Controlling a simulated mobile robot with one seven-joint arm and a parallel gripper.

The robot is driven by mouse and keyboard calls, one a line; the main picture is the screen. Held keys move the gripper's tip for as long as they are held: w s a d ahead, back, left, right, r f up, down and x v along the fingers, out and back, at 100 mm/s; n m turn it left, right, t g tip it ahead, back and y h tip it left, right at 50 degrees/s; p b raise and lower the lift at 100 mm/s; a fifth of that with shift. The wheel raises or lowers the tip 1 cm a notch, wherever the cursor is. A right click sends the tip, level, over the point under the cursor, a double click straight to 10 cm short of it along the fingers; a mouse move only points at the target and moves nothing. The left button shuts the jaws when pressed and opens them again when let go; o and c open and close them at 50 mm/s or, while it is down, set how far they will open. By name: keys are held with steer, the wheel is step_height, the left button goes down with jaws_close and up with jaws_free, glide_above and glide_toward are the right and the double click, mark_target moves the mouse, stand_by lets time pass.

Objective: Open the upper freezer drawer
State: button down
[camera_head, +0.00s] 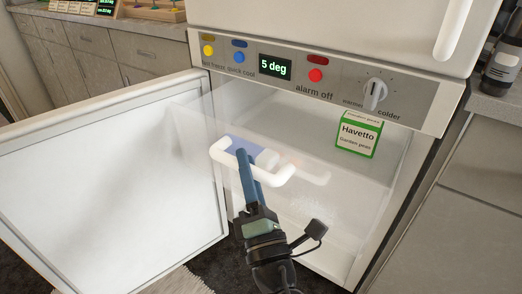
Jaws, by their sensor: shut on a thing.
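The freezer compartment (345,225) stands open below the control panel. The upper freezer drawer (330,190) has a clear, see-through front with a white bar handle (277,174). My gripper (243,160) reaches up from below and is shut on the left part of this handle. The fingers cover part of the bar. A green and white Havetto garden peas box (357,137) shows upright at the right, behind the clear front. The drawer's exact edges are hard to tell.
The white freezer door (100,190) is swung wide open to the left. The control panel (330,82), with coloured buttons, a "5 deg" display and a knob, runs above the opening. Grey cabinets flank the fridge. A rug (195,280) lies on the dark floor.

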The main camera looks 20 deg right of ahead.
steer(key=shift+s+a, duration=0.95)
steer(key=shift+a, duration=0.15)
steer(key=c, duration=1)
jaws_free()
steer(key=b+v, duration=0.2)
steer(key=v, duration=1.1)
steer(key=shift+a, duration=0.1)
